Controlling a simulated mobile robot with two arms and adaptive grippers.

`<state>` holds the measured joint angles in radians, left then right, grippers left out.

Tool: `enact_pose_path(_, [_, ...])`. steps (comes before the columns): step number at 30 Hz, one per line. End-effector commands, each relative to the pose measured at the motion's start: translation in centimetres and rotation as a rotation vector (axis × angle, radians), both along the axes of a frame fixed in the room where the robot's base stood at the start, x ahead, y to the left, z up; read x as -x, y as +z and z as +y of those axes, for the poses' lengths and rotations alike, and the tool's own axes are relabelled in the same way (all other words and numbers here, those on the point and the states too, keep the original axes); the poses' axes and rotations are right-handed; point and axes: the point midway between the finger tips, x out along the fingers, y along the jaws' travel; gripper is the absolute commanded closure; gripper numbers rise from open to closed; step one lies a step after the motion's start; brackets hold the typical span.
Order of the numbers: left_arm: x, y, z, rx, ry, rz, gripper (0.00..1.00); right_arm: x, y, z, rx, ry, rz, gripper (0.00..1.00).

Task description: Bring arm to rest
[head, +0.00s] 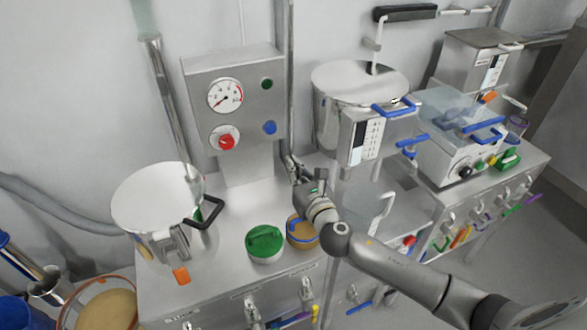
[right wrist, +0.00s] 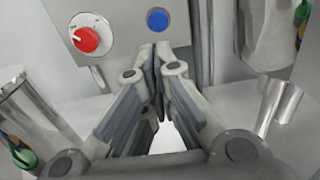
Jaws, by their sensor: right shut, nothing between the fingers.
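My right arm comes in from the lower right in the head view and reaches over the steel bench. Its gripper (head: 291,163) is in front of the wall beside the grey control panel (head: 236,110), near a vertical pipe. In the right wrist view the fingers of the right gripper (right wrist: 160,60) are together and empty, pointing at the panel's lower edge below the blue button (right wrist: 157,20). The red knob (right wrist: 90,36) is left of them. My left gripper is not in view.
A steel pot (head: 158,205) stands at the bench's left. A green-lidded container (head: 265,243) and an orange-brown container (head: 301,236) stand near the front edge, the latter close below my arm. A large steel vessel (head: 340,85) is at the right. The bench in front of the panel is clear.

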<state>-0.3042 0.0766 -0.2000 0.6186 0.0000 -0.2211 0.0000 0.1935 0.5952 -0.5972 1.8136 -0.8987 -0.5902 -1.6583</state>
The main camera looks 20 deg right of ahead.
Motion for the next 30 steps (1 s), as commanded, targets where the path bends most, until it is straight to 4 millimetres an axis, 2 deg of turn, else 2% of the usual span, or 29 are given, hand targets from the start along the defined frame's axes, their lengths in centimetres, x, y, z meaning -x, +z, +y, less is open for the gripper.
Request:
enact_pose_path(11, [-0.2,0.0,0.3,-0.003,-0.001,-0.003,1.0,0.1,-0.1,0.0,-0.014,-0.004,0.004,1.0])
enact_pose_path(14, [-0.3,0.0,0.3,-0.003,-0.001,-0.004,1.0,0.9,-0.8,0.0,-0.133,-0.035,0.033,1.0])
enact_pose_path(16, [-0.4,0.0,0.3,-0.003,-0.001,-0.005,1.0,2.3,-1.7,-0.3,-0.314,-0.09,0.076,1.0])
enact_pose_path(20, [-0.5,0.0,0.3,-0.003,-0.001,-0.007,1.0,6.5,-4.8,-1.1,-0.81,-0.278,0.189,1.0])
enact_pose_path(24, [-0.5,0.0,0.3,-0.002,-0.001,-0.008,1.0,12.8,-9.0,-1.8,-1.37,-0.571,0.298,1.0])
enact_pose_path(27, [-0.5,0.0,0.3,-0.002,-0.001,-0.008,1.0,17.7,-11.4,-1.6,-1.71,-0.812,0.34,1.0])
enact_pose_path(30, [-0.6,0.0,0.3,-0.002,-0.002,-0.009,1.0,22.0,-13.0,-1.2,-1.953,-1.035,0.35,1.0])
